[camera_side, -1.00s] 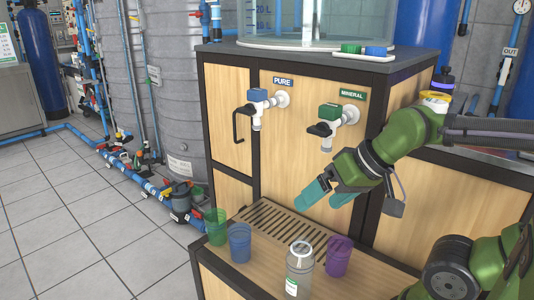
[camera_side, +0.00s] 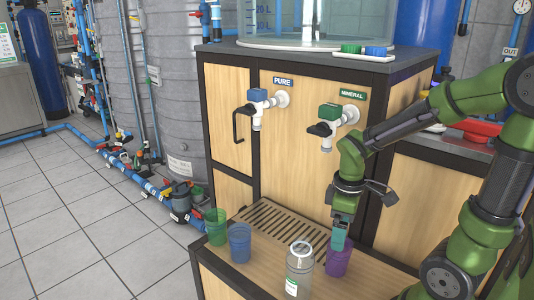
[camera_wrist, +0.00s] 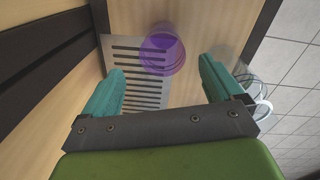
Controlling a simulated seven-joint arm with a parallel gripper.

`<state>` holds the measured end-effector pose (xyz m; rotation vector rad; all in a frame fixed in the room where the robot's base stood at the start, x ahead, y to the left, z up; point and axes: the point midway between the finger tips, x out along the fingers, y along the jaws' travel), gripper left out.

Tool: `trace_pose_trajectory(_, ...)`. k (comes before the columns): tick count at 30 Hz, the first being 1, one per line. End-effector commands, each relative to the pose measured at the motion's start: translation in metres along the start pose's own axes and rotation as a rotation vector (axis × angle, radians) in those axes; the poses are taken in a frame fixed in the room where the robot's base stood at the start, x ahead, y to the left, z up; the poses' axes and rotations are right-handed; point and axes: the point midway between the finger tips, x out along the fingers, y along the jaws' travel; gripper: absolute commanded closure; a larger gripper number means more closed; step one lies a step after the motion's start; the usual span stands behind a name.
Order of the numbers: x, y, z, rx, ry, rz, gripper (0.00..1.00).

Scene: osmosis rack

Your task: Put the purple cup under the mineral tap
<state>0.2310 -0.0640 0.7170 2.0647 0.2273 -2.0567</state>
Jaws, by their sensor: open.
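The purple cup (camera_side: 338,262) stands upright on the wooden shelf at the right end of a row. My gripper (camera_side: 339,238) points down at the cup's rim, with its teal fingers overlapping the cup's top in the side view. In the wrist view the cup (camera_wrist: 162,55) lies ahead of the open, empty fingers (camera_wrist: 158,85), between their lines; I see no contact. The mineral tap (camera_side: 327,130), with a green body and black handle, is on the wooden panel under the MINERAL sign (camera_side: 353,94), up and left of my gripper.
A slotted drain grate (camera_side: 275,222) lies behind the cups, below the taps. A clear bottle with a white lid (camera_side: 299,268) stands close left of the purple cup. A blue cup (camera_side: 239,243) and a green cup (camera_side: 216,227) stand further left. The pure tap (camera_side: 257,105) is left of the mineral tap.

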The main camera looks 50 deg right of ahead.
Motion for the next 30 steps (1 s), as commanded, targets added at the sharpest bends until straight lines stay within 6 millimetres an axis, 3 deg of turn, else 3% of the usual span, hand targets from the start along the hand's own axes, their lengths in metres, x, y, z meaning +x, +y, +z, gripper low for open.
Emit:
trace_pose_trajectory(6, 0.039, -0.001, 0.0, 0.0, -0.003, -0.002, 0.07)
trace_pose_trajectory(13, 0.055, -0.001, 0.0, 0.0, -0.002, -0.001, 0.07)
trace_pose_trajectory(21, 0.092, -0.004, 0.001, 0.002, -0.003, -0.002, 0.07)
trace_pose_trajectory(30, 0.1, -0.003, 0.0, 0.002, 0.002, 0.0, 0.07)
